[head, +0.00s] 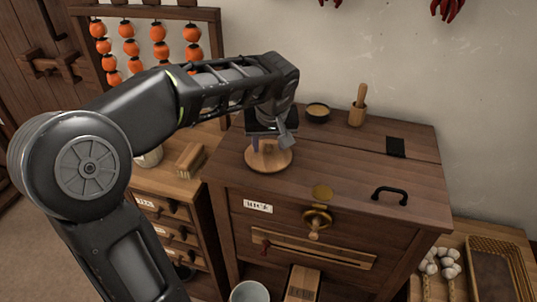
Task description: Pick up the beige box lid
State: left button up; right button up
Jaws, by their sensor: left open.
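A round tan wooden piece (268,160) lies on top of the dark wooden rice chest (340,170), near its left side. It looks like a lid, and it is the only beige lid-like thing I can make out. My left gripper (270,143) points down right over it, with the fingers open at its raised middle part. The gripper hides much of that middle part, and I cannot tell whether the fingers touch it. My right gripper is not in view.
A brush-like block (190,158) lies on the left cabinet. Garlic (440,262) and a wicker tray (498,242) are lower right.

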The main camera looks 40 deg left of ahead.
pick_arm(q)
jog(key=shift+c, duration=0.5)
grip_shut()
